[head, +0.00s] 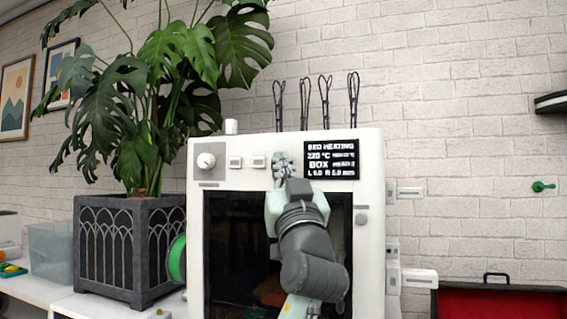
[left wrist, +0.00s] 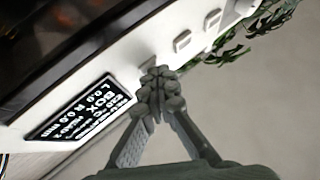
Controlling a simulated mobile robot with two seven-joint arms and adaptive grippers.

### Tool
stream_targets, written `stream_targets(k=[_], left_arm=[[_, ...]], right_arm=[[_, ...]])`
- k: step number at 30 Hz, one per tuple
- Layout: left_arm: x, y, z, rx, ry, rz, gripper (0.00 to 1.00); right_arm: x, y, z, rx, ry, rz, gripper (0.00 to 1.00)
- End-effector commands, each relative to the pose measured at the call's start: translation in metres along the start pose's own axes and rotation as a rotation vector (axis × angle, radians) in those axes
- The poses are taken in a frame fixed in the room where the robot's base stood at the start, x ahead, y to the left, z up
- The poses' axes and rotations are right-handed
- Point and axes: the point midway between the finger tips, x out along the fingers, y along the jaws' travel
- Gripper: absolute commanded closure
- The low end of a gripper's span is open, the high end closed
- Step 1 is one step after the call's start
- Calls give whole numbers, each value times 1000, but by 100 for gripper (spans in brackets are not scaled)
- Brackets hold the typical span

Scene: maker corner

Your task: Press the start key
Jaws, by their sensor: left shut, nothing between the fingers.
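The white printer (head: 370,225) has a front panel with a row of small pale keys, a left one (head: 235,162) and a right one (head: 259,162). No key label is readable, so I cannot tell which is the start key. My left gripper (head: 282,165) is shut and empty, its fingertips at the panel between the right key and the black display (head: 331,160). In the left wrist view, the shut fingertips (left wrist: 158,85) partly cover another key (left wrist: 147,64); I cannot tell whether they touch it. The display reads "BED HEATING", 220 °C. My right gripper is not in view.
A round knob (head: 206,161) sits left of the keys. A large plant in a dark planter (head: 130,245) stands left of the printer, beside a green spool (head: 177,260). A red case (head: 500,300) is at right. Looped black stems rise behind the printer.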

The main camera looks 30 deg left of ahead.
Motion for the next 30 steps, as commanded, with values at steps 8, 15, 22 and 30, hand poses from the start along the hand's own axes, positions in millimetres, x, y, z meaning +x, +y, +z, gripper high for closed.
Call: stream_targets(k=[8, 15, 22, 30], left_arm=[[-2, -1, -1, -1, -1, 0, 100], [-10, -7, -7, -3, -1, 0, 100], [-11, -8, -8, -1, -1, 0, 100], [-20, -14, -14, -3, 0, 1, 100]], right_arm=[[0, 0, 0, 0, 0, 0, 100], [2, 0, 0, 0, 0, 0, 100], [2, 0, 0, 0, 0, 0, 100], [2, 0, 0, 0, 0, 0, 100]])
